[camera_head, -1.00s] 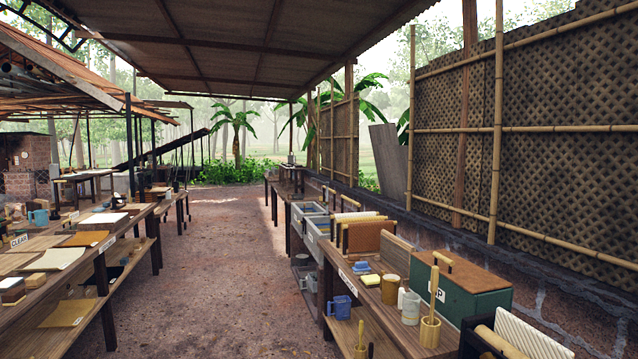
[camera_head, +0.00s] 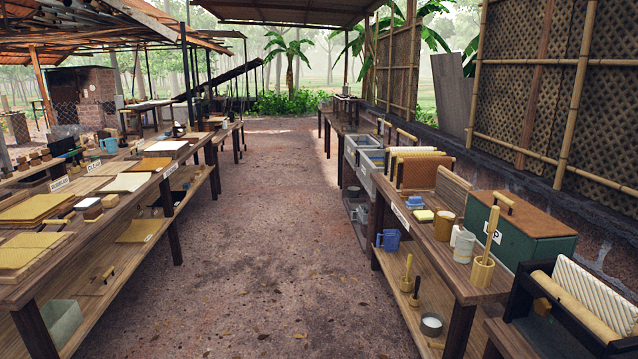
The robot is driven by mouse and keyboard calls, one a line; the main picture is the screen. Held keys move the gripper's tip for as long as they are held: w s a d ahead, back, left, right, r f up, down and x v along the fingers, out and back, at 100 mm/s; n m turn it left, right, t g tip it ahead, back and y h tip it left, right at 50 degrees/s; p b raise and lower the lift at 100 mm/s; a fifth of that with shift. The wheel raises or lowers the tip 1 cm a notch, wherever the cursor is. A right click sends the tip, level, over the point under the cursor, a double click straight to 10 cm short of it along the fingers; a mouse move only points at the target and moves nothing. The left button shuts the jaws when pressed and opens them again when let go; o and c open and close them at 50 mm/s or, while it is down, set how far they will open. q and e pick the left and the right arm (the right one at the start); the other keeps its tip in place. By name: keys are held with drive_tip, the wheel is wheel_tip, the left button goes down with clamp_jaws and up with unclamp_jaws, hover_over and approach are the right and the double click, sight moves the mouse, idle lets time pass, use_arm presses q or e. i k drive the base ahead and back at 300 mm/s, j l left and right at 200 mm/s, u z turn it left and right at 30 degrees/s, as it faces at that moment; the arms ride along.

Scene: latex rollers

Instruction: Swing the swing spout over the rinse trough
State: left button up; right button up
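Two grey open basins stand at the far end of the right-hand bench, a nearer basin (camera_head: 366,180) and a farther basin (camera_head: 354,146). They look like troughs, but I cannot tell which one, if either, is the rinse trough. I cannot make out a swing spout at this distance. Neither of my grippers is in view.
A dirt aisle (camera_head: 265,220) runs clear between the benches. The left bench (camera_head: 150,192) carries several sheets and blocks. A woven screen (camera_head: 615,125) stands right.

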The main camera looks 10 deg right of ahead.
sight(381, 116)
drive_tip(key=i+z, duration=0.2)
drive_tip(key=i, duration=6.85)
